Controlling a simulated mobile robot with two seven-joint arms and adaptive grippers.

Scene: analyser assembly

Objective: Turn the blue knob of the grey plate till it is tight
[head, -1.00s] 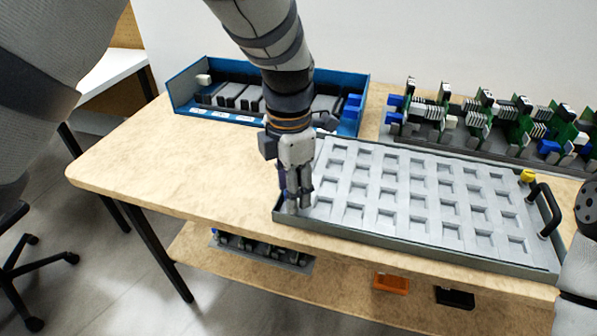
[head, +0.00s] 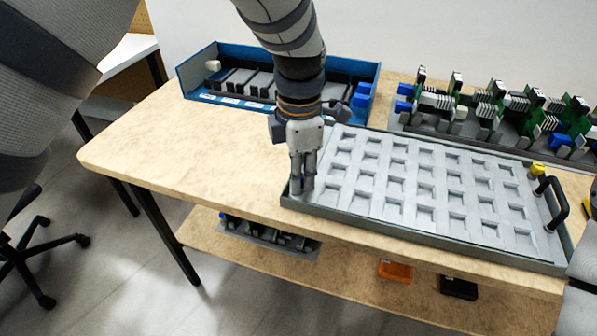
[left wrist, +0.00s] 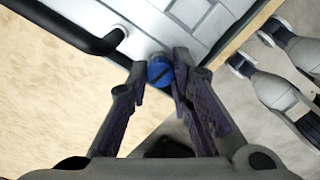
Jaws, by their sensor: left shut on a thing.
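The grey plate (head: 425,236) lies on the table as a wide tray with rows of square recesses. Its near left corner is under my left gripper (head: 303,188), which points down there. In the left wrist view, the blue knob (left wrist: 160,71) with a dark slot across it sits at the plate's corner, between the fingertips of my left gripper (left wrist: 159,72). The left gripper is shut on the knob. In the head view the fingers hide the knob. My right gripper is not in view.
A black handle (head: 551,203) and a yellow knob (head: 538,169) are at the plate's right end. A blue open box (head: 190,84) and a rack of green boards (head: 470,139) stand behind. The table (head: 180,150) is clear to the left.

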